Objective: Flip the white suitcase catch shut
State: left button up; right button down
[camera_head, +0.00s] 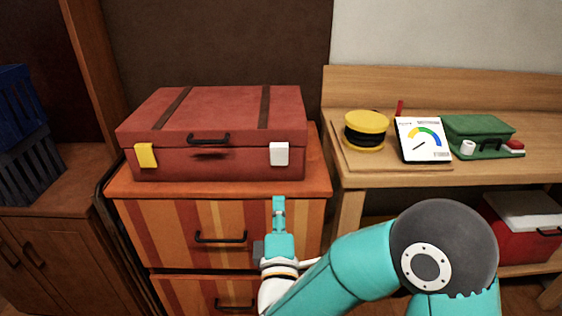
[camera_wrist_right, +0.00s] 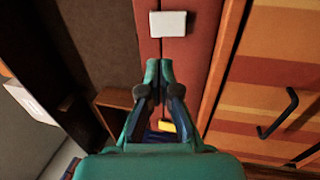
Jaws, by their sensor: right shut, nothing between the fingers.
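The red suitcase (camera_head: 215,125) lies with its lid down on the striped drawer cabinet. The white catch (camera_head: 279,153) is on its front face at the right, by the lid seam; it also shows in the right wrist view (camera_wrist_right: 168,23). I cannot tell from its look whether it is latched. The yellow catch (camera_head: 146,155) is at the left of the front. My right gripper (camera_head: 279,203) is shut and empty, just below and in front of the white catch, apart from it. Its closed fingertips show in the right wrist view (camera_wrist_right: 158,70). My left gripper is not in view.
The cabinet (camera_head: 262,215) has dark drawer handles in front. To the right, a wooden bench (camera_head: 375,173) holds a yellow-and-black round object (camera_head: 366,130), a tablet with a gauge (camera_head: 423,140) and a green case (camera_head: 478,133).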

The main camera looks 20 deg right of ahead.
aim_at(278, 153)
jog(key=p+x, duration=0.1)
jog(key=x, duration=1.2)
jog(key=shift+w+d, duration=0.1)
